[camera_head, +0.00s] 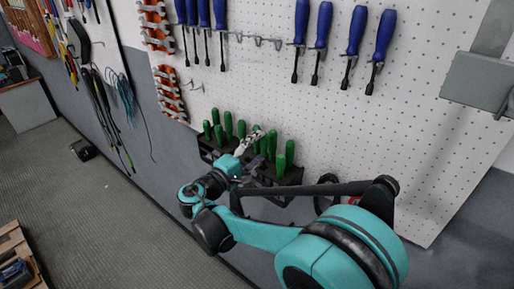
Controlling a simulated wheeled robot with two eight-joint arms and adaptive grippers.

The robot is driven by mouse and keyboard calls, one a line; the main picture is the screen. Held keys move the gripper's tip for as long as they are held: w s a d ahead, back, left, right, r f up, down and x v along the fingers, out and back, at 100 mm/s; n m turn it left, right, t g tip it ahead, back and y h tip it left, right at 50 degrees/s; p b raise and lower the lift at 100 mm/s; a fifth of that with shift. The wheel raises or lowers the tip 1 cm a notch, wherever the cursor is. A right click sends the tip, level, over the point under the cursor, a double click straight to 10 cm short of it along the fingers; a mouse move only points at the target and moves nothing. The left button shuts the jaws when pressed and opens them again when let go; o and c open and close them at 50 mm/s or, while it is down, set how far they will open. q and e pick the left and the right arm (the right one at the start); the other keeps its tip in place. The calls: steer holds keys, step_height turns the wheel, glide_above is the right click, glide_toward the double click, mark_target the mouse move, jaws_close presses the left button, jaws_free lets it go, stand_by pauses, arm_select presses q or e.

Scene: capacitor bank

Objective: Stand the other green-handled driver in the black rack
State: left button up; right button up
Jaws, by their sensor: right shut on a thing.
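The black rack (292,180) is fixed low on the white pegboard, and several green-handled drivers (228,125) stand in it with their handles up. My right gripper (253,143) is at the middle of the rack, among the green handles. It is shut on a green-handled driver, but the fingers and wrist cover most of it, so I cannot tell how deep it sits in the rack. My arm also hides part of the rack's front. My left gripper is not in view.
Blue-handled drivers (321,37) hang on hooks above the rack. Orange-and-grey tools (158,27) hang to the left. A grey metal bracket (478,83) juts out at the right. The floor (95,200) at left is mostly clear, with a small dark object (83,150) near the wall.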

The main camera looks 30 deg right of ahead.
steer(key=shift+s+f+b, duration=0.2)
steer(key=shift+f+b, duration=1.65)
steer(key=shift+f, duration=0.65)
steer(key=shift+s+a, duration=0.1)
steer(key=o, duration=1.9)
steer(key=shift+f, duration=0.1)
steer(key=shift+w, duration=0.25)
